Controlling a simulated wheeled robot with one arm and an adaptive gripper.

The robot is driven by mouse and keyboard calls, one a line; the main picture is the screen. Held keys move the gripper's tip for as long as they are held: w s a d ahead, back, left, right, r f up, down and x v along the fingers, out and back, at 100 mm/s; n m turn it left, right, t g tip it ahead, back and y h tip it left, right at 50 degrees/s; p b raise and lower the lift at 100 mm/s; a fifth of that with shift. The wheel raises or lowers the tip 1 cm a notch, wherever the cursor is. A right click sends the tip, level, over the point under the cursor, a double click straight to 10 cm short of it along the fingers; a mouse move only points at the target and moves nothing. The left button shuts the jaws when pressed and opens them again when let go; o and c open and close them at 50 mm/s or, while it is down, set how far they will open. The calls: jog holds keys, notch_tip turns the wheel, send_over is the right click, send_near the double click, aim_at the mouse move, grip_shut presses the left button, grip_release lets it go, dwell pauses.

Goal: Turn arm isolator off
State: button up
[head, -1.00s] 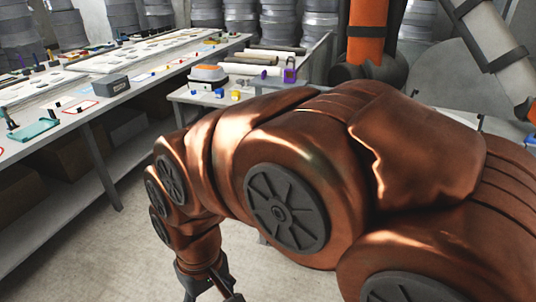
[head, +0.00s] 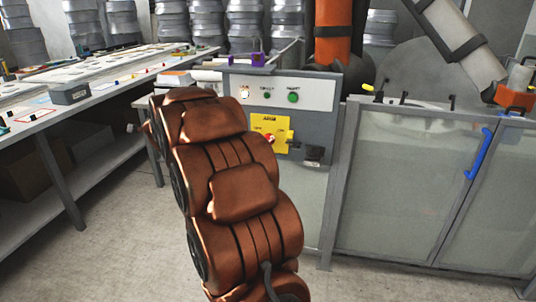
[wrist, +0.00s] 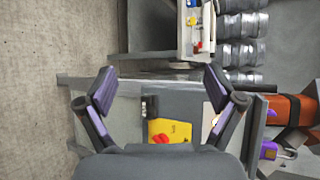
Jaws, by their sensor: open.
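The arm isolator is a yellow plate (head: 284,132) with a red knob (head: 270,138), low on the front of a grey control cabinet. My arm partly covers the plate's left side in the head view. In the wrist view, turned sideways, the yellow plate (wrist: 178,129) and the red knob (wrist: 161,138) show at lower middle, partly cut off by my gripper body. I cannot tell the knob's setting. My gripper (wrist: 159,88) is open and empty, its fingers wide apart, facing the cabinet front. I see no contact with the knob. The head view hides my gripper behind the arm.
A pale panel (head: 318,92) with green buttons sits above the isolator, and a small black box (head: 313,155) at its lower right. A glass-fronted cabinet with a blue handle (head: 478,154) stands right. A long workbench (head: 70,122) runs along the left. Floor between is clear.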

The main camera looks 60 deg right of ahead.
jog(key=shift+s+d+f+m+g+h+b, duration=0.8)
jog(key=shift+s+d+f+m+g+h, duration=1.25)
jog(key=shift+d, duration=3.65)
jog(key=shift+s+d+f+m+g+h+b, duration=0.35)
jog(key=shift+s+d+f+m+g+b, duration=0.75)
jog(key=shift+s+d+f+m, duration=3.35)
jog(key=shift+s+d+f+m+g+h+b, duration=0.55)
jog(key=shift+s+d+f+m+g+h, duration=0.9)
jog(key=shift+d, duration=5.5)
jog(key=shift+w+r+g+y, duration=0.25)
jog(key=shift+w+r+g, duration=0.25)
jog(key=shift+w, duration=0.05)
jog(key=c, duration=1.2)
